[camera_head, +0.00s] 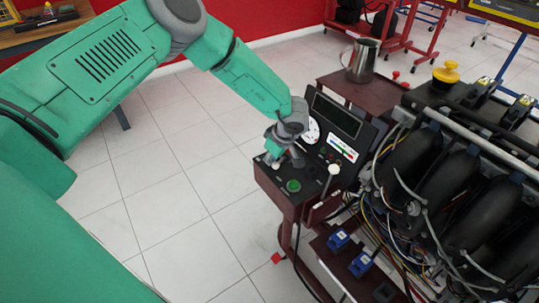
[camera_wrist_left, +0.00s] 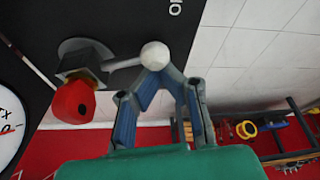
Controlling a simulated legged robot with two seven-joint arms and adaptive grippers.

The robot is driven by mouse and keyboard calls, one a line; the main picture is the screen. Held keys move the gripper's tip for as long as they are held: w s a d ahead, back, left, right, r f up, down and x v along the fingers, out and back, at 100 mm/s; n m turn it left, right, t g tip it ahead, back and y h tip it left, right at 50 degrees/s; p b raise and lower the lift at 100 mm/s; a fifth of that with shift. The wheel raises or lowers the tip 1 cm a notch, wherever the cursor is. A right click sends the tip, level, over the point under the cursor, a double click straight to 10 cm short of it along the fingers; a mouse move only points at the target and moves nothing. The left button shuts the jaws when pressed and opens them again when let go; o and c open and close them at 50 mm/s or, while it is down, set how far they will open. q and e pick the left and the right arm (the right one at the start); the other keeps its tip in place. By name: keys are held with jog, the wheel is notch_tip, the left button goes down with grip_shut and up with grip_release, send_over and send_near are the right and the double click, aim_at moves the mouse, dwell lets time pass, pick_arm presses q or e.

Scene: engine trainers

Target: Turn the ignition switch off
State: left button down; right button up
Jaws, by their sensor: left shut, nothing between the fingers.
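The dark control panel (camera_head: 262,173) stands in the middle of the head view. My left gripper (camera_head: 283,158) is over its left part. In the left wrist view, a switch lever with a white ball end (camera_wrist_left: 155,54) sticks out from a dark base (camera_wrist_left: 85,56) on the panel. My left gripper (camera_wrist_left: 158,74) is shut and empty, its fingertips right at the white ball; I cannot tell whether they touch. In the head view the white ball (camera_head: 276,165) shows beside the fingers; the switch base is hidden. No readable label says ignition. My right gripper is not in view.
The panel also has a green button (camera_head: 293,186), a white-topped lever (camera_head: 333,169) and a gauge (camera_head: 312,131). The engine (camera_head: 440,170) with loose wires stands right. The tiled floor left is clear.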

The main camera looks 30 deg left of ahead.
pick_arm(q)
jog(key=shift+s+d+n, duration=0.1)
jog(key=shift+d+n, duration=0.3)
jog(key=shift+n, duration=0.3)
jog(key=shift+d+p, duration=0.2)
jog(key=shift+p, duration=0.15)
jog(key=shift+s+d, duration=0.1)
jog(key=shift+d, duration=0.15)
